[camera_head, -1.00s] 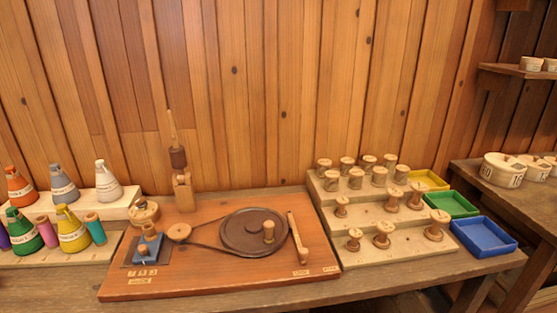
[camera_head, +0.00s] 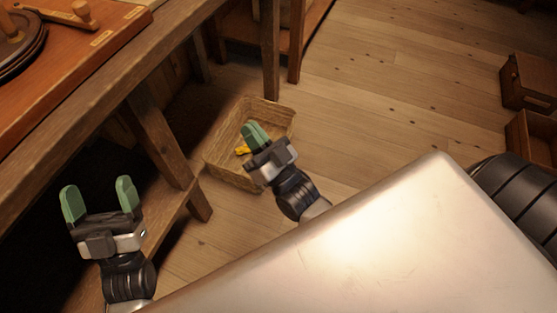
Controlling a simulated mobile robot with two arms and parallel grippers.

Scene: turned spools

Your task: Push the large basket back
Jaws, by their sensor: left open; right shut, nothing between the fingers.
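The large basket (camera_head: 222,136) is a woven, straw-coloured open box on the floor, partly under the edge of the wooden bench. A small yellow thing (camera_head: 242,150) lies inside it. My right gripper (camera_head: 255,133) is shut and empty, its green fingertips over the basket's opening in the picture. It hides part of the basket's right side, and I cannot tell whether it touches the basket. My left gripper (camera_head: 99,196) is open and empty, left of the basket and near the bench's lower shelf.
The bench (camera_head: 110,84) with its legs and a lower shelf rail (camera_head: 166,222) stands at the left. Another leg (camera_head: 270,50) stands behind the basket. Wooden boxes (camera_head: 529,82) sit far right. The plank floor (camera_head: 400,80) between is clear.

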